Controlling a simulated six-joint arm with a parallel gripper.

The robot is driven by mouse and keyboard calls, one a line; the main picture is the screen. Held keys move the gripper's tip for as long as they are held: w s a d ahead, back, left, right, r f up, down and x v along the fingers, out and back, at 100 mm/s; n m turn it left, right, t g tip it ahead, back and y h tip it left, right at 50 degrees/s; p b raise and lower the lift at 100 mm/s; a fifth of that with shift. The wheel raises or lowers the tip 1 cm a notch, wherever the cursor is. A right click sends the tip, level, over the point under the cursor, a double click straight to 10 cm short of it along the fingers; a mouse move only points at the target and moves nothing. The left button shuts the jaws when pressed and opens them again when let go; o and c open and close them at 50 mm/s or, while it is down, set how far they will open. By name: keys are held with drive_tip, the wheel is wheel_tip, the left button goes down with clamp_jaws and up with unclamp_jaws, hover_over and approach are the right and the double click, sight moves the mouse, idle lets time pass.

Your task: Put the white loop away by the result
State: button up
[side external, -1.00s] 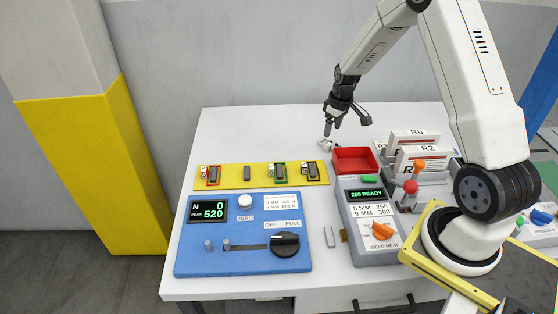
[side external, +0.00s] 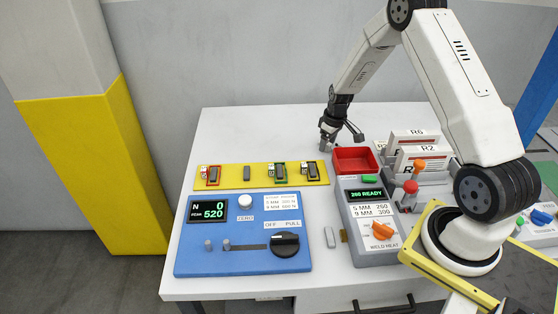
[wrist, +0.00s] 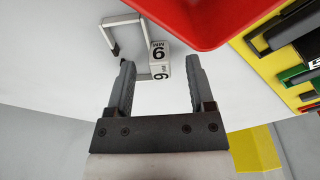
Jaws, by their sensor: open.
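The white loop (wrist: 127,20) lies on the white table beside the red tray in the wrist view. It is a thin angular white band with a dark end and a small white block (wrist: 160,62) marked "9 MM". My gripper (wrist: 160,82) is open, with its two fingers on either side of the block and nothing held. In the side view my gripper (side external: 327,145) is low at the table behind the yellow strip and hides most of the loop. The result display (side external: 208,210) on the blue tester (side external: 190,262) reads N 0, peak 520.
A yellow strip (side external: 232,183) holds red, green and black framed places and a grey piece. The red tray (side external: 356,168) stands close right of my gripper. The weld heat unit (side external: 366,195) reads 260 READY. Racks marked R6 and R2 (side external: 420,158) stand right. The table's back left is clear.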

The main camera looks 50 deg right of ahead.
drive_tip(key=shift+f, duration=0.5)
clamp_jaws()
